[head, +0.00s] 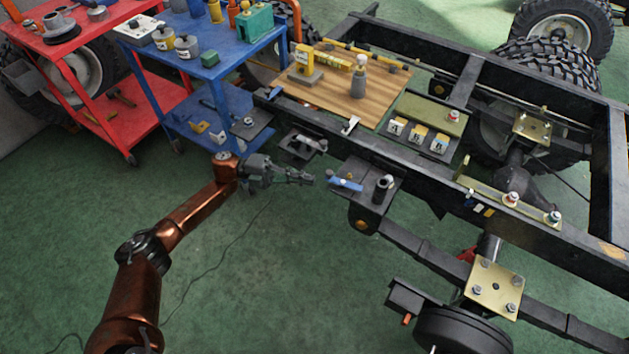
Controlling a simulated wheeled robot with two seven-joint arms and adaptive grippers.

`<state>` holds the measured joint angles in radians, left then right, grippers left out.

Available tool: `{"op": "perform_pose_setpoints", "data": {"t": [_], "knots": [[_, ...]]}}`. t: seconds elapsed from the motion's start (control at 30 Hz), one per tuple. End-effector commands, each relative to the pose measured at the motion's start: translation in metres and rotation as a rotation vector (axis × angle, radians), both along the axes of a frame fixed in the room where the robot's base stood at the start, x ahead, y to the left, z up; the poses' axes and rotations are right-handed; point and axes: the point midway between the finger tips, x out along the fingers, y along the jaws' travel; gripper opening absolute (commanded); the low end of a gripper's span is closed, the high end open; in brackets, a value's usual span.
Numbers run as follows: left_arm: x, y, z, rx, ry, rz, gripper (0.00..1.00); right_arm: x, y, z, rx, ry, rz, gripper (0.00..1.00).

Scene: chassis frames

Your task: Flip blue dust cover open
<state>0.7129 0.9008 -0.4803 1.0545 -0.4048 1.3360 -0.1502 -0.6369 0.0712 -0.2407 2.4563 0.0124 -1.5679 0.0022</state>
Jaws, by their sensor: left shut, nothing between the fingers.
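The blue dust cover (346,184) is a small blue flap on a dark bracket plate (372,200) fixed to the outer side of the chassis rail. A dark upright cylindrical fitting (383,186) stands on the same plate, just right of the cover. I cannot tell how far the cover is tilted. My left gripper (308,178) reaches in from the left on its copper arm. Its fingers are shut and empty, pointing right, a short gap left of the blue cover. My right gripper is not in view.
Other small bracket plates (303,146) jut from the rail behind my gripper. A wooden board (333,89) with tools lies across the frame. A blue cart (204,52) and a red cart (75,40) stand at the upper left. The green floor (270,270) below is clear.

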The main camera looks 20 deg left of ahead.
Motion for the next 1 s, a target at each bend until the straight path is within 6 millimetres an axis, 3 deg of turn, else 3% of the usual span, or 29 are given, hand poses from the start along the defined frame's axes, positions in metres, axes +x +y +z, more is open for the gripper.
{"op": "perform_pose_setpoints", "data": {"t": [0.1,0.33,1.0], "knots": [[0.003,0.028,-0.005,0.002,0.003,0.005,0.0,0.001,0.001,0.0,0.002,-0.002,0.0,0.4],[0.005,0.054,-0.007,0.001,0.004,0.001,0.0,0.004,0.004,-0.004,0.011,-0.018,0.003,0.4],[0.006,0.056,-0.008,-0.001,0.006,0.0,0.0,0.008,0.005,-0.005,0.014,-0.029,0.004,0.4]]}}
